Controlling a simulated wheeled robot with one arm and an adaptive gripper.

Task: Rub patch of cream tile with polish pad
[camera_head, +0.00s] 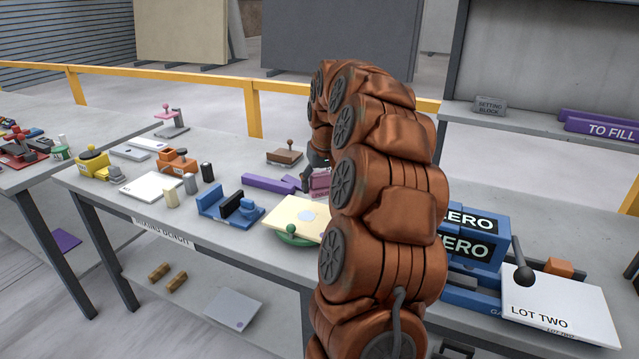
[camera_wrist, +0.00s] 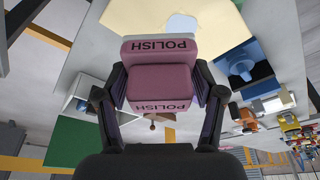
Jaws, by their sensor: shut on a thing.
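The cream tile (camera_head: 283,212) lies flat on the bench on a green round base (camera_head: 293,239) with a green knob. A pale grey-blue patch (camera_head: 307,215) shows on the tile. The tile (camera_wrist: 225,22) and patch (camera_wrist: 182,24) are also at the top of the wrist view. My gripper (camera_wrist: 160,88) is shut on the pink polish pad (camera_wrist: 158,78), marked POLISH, one finger at each side. In the head view the pad (camera_head: 320,184) is just behind the tile's far edge, apart from the patch. My arm hides part of the pad and the tile's right side.
A blue fixture (camera_head: 225,205) stands left of the tile. A purple bar (camera_head: 268,183) and a brown block with a knob (camera_head: 285,156) are behind it. Blue ZERO boxes (camera_head: 478,240) and a white LOT TWO plate (camera_head: 565,310) stand right of my arm.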

